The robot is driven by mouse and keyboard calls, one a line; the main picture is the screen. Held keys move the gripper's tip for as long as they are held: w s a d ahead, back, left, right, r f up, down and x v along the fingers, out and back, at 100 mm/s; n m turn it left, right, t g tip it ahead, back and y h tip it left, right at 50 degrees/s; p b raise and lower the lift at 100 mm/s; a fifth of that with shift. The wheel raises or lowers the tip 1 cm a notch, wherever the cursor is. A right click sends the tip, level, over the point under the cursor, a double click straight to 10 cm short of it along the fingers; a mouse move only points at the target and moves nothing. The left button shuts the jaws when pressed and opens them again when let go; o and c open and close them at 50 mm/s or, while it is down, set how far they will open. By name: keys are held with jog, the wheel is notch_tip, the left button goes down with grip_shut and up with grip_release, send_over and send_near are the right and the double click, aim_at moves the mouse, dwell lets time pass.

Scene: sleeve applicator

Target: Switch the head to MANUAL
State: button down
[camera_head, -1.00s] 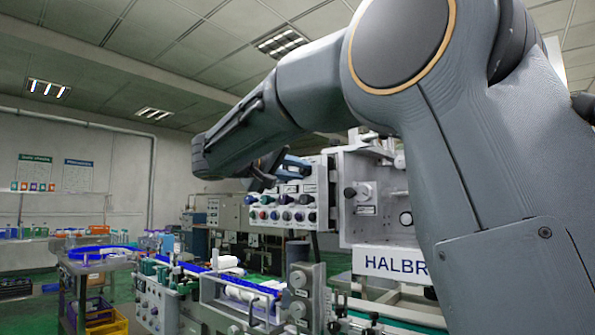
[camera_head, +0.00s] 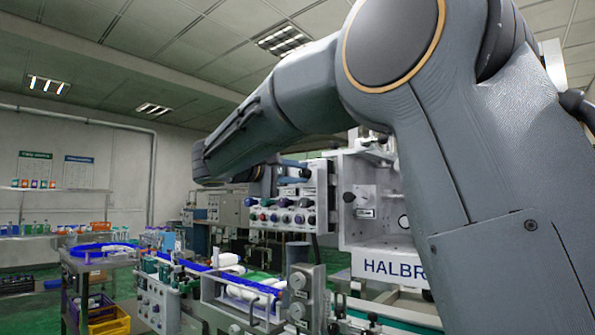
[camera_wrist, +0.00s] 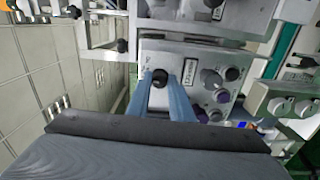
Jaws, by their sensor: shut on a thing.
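A black selector knob (camera_wrist: 160,79) sits on a light-coloured control panel (camera_wrist: 160,52) in the wrist view, beside a small printed label whose text is too small to read. My gripper (camera_wrist: 166,77) has its two blue fingers on either side of this knob, shut on it. The knob's pointer direction is mostly hidden by the fingers. In the head view, the panel (camera_head: 296,204) with several coloured knobs is below and right of my forearm's end. My forearm and wrist hide part of the panel's upper left there.
More knobs, some purple (camera_wrist: 224,96), lie close to the right of my fingers in the wrist view. In the head view, a machine housing marked HALBR (camera_head: 390,268) stands right of the panel. A conveyor with white bottles (camera_head: 245,292) runs below.

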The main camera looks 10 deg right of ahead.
jog(key=shift+n, duration=0.3)
jog(key=c, duration=1.6)
grip_release()
jog(key=shift+o, duration=0.2)
jog(key=b+v, duration=0.1)
jog(key=v, duration=0.7)
jog(key=shift+w, duration=0.1)
